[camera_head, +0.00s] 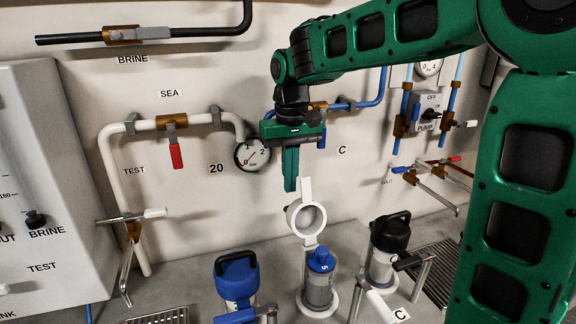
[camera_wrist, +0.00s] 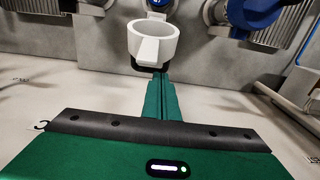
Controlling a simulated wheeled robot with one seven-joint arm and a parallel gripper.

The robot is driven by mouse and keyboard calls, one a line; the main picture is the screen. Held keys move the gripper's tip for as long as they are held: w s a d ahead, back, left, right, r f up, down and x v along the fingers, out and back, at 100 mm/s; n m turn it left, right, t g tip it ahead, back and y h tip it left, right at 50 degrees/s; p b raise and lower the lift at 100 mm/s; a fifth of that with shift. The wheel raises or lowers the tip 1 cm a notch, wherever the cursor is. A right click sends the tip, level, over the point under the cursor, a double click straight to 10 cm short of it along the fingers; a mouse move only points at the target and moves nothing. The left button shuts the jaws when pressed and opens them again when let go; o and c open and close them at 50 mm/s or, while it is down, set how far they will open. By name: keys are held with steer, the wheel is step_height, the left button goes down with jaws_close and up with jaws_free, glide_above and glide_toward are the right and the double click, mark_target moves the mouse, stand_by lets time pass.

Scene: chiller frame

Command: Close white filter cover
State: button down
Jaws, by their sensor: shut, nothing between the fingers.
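The white filter cover (camera_head: 292,219) is a ring with a flat tab, standing raised above and behind a clear filter housing (camera_head: 319,291) with a blue cap (camera_head: 321,258). My gripper (camera_head: 291,188) points down, shut and empty, with its green fingertips just left of the cover's upper tab. In the wrist view, my fingertips (camera_wrist: 161,76) end close to the white cover (camera_wrist: 170,47) and its tab. I cannot tell whether they touch it.
A blue-handled filter (camera_head: 236,278) stands to the left and a black-handled one (camera_head: 389,236) to the right. White pipework with a red-handled valve (camera_head: 176,154) and a gauge (camera_head: 252,155) is on the wall behind. A drain grate (camera_head: 432,268) lies right.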

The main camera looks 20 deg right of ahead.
steer(key=shift+f, duration=1.45)
